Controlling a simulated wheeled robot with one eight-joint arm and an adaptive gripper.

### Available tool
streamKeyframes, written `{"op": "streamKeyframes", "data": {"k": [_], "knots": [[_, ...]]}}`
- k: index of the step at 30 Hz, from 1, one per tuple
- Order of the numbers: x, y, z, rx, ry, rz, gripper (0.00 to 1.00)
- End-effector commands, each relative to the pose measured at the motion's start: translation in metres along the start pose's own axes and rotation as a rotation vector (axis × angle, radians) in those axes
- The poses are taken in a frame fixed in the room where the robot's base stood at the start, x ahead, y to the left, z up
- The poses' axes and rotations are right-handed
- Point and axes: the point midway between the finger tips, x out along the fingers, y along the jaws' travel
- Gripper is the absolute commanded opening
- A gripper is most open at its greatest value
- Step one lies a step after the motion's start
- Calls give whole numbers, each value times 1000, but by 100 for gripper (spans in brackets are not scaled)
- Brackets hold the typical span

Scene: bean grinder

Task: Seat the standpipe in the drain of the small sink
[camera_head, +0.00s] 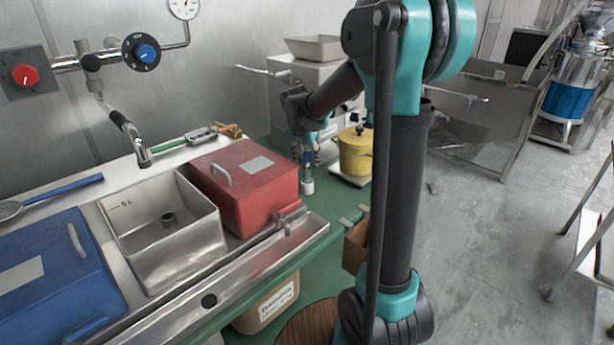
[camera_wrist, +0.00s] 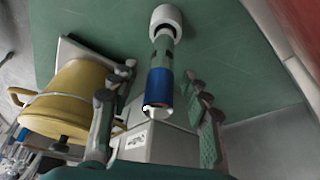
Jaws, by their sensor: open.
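The standpipe (camera_wrist: 160,62), a grey-green tube with a blue band and a thick white end, stands on the green counter in the wrist view. In the head view its white end (camera_head: 307,187) shows below my gripper (camera_head: 308,150). In the wrist view my gripper (camera_wrist: 158,118) is open, with one finger on each side of the standpipe's blue-banded end. I see gaps between the fingers and the tube. The small sink (camera_head: 206,240) is an open steel basin left of the red box, and its dark drain (camera_head: 168,217) shows in its floor.
A red lidded box (camera_head: 240,195) stands between the sink and my gripper. A blue lidded box (camera_head: 60,280) is left of the sink. A faucet (camera_head: 130,135) overhangs the sink's back. A yellow pot (camera_head: 355,152) stands close right of my gripper.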

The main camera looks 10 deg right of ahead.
Motion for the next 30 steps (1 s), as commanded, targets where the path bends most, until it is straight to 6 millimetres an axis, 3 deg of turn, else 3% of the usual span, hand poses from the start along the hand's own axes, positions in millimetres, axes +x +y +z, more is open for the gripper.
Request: {"op": "streamKeyframes", "data": {"k": [2,14,30], "knots": [[0,0,0,0,0,0,48],[0,0,0,0,0,0,0],[-3,0,-1,0,0,0,0]]}}
